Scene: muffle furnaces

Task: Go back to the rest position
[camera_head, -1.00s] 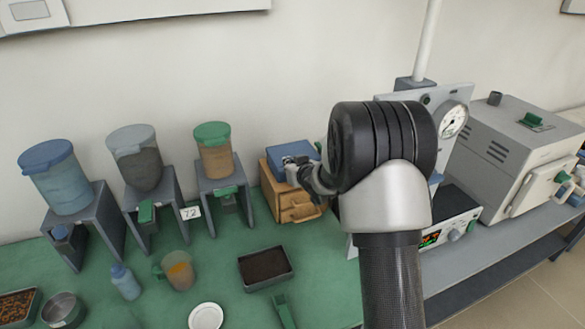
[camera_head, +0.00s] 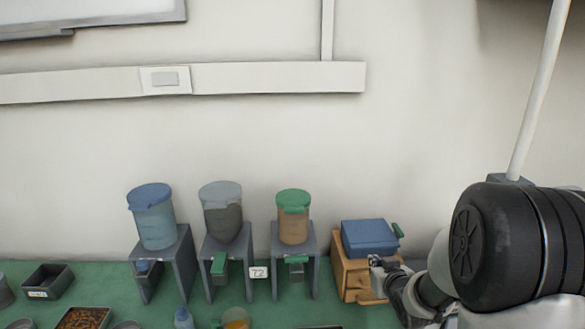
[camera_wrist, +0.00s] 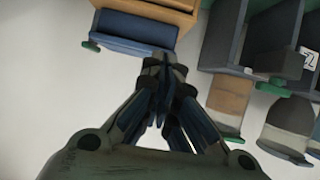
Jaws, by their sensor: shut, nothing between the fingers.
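My gripper (camera_head: 377,263) is at the right in the head view, in front of the wooden drawer box (camera_head: 352,277) with a blue box (camera_head: 369,238) on top. In the wrist view, my gripper (camera_wrist: 163,62) has its fingers together with nothing between them. The blue box (camera_wrist: 125,35) shows just beyond and left of the fingertips there. I cannot tell whether the gripper touches the boxes.
Three lidded canisters, blue (camera_head: 155,222), grey (camera_head: 222,212) and green-topped (camera_head: 293,222), stand on grey stands left of my gripper. Trays (camera_head: 48,281) and a small blue bottle (camera_head: 184,318) are on the green bench.

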